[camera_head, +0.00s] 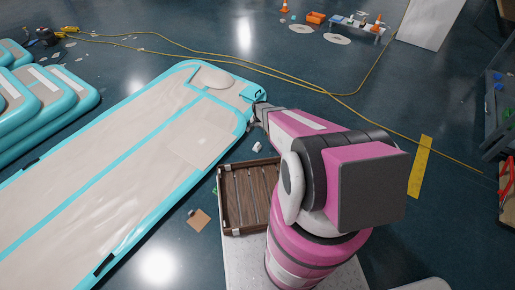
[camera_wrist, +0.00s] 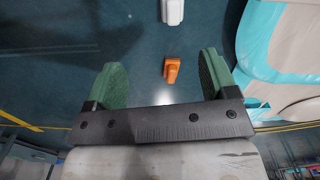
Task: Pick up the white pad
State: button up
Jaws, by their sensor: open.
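A small white object (camera_head: 257,147) lies on the floor between the large mat and the wooden crate. It may be the white pad, but it is too small to be sure. A pale, nearly square patch (camera_head: 203,146) lies flat on the mat. In the wrist view a white object (camera_wrist: 172,10) is at the top edge, partly cut off; I cannot tell whether it is the same one. My gripper (camera_wrist: 163,72) has its two green fingers spread, with nothing held between them. In the head view the gripper (camera_head: 257,112) is beside the mat's far right end, mostly hidden by my arm.
The turquoise-edged inflatable mat (camera_head: 100,190) fills the left. A wooden crate (camera_head: 223,205) stands near my arm. An orange object (camera_wrist: 172,69) lies on the floor beyond the fingers. Yellow cables (camera_head: 300,82) cross the floor.

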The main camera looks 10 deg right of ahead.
jog(key=m, duration=0.1)
send_over(257, 144)
jog(key=f, duration=0.8)
jog(key=shift+d+f, duration=0.25)
notch_tip(257, 144, down, 6)
jog(key=shift+r, duration=0.25)
jog(key=f, duration=0.5)
jog(key=shift+w+a, duration=0.1)
jog(key=shift+a, duration=0.1)
jog(key=c, duration=1)
